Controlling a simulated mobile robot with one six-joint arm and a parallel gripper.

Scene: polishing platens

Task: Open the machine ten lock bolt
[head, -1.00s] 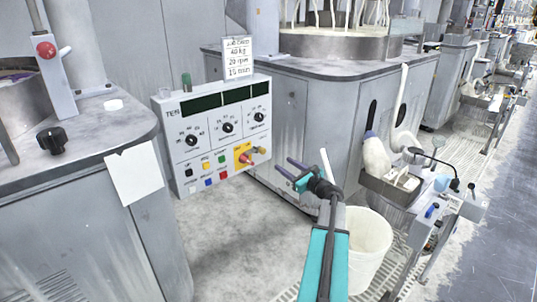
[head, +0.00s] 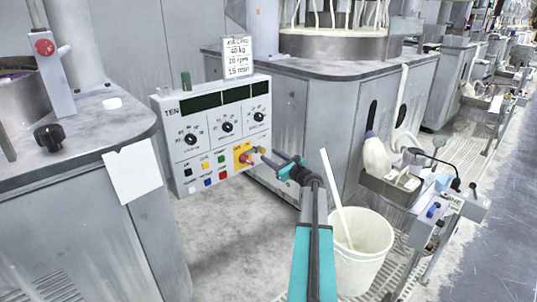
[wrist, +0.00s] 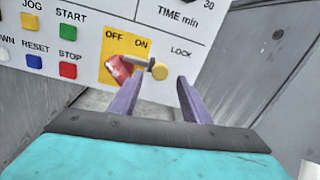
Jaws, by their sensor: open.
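The control panel marked TEN (head: 218,142) faces me in the head view. Its lock bolt (wrist: 159,71) has a round brass-yellow knob and a grey shaft in the wrist view, beside the word LOCK. The shaft reaches left to the red switch handle (wrist: 118,68) on a yellow OFF/ON plate (wrist: 113,46). My gripper (wrist: 158,82) is open, its two purple fingers pointing at the panel. The knob appears between the fingertips; I cannot tell whether they touch it. In the head view my gripper (head: 267,157) is just right of the switch.
Coloured push buttons (wrist: 68,42) sit left of the switch. A white bucket (head: 362,255) with a stick stands on the floor right of my arm. A grey machine cabinet (head: 290,110) is behind the panel, and another bench (head: 100,135) is at left.

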